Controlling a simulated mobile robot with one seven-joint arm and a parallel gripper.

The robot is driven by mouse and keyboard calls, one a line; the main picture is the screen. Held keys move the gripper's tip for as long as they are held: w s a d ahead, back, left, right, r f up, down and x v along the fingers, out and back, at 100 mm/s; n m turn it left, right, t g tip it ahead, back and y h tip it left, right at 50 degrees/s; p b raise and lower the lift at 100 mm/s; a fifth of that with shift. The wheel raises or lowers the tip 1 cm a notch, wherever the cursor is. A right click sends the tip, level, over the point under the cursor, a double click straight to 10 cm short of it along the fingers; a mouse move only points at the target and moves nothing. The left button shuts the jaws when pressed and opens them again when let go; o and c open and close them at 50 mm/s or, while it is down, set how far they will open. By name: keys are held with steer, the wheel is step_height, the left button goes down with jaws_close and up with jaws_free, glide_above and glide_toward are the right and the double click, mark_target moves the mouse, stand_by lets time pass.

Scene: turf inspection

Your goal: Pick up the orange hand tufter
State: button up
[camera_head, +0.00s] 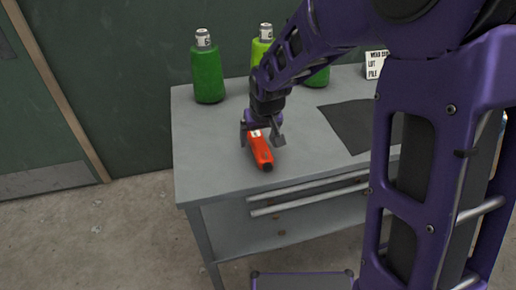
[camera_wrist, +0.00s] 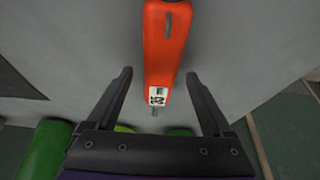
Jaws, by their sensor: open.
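The orange hand tufter (camera_head: 262,152) lies on the grey table near its front left part, with a dark tip toward the front edge. My gripper (camera_head: 262,137) is directly above its rear end, with a finger on either side. In the wrist view the tufter (camera_wrist: 166,45) runs lengthwise between the open fingers of my gripper (camera_wrist: 158,75), with a white label and a small metal stub at its near end. A gap shows on both sides, so the fingers do not appear to touch it. Its far end is cut off by the wrist view's top edge.
The grey table (camera_head: 205,165) has a rail along its front. A dark green bottle (camera_head: 208,75) stands at the back left, a lighter green bottle (camera_head: 259,50) beside it. A dark mat (camera_head: 350,122) lies to the right, with a white sign (camera_head: 376,63) behind. The table's left front is clear.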

steer(key=shift+w+f, duration=0.2)
steer(key=shift+f, duration=0.4)
steer(key=shift+r, duration=0.1)
jaws_close()
steer(key=shift+a, duration=0.1)
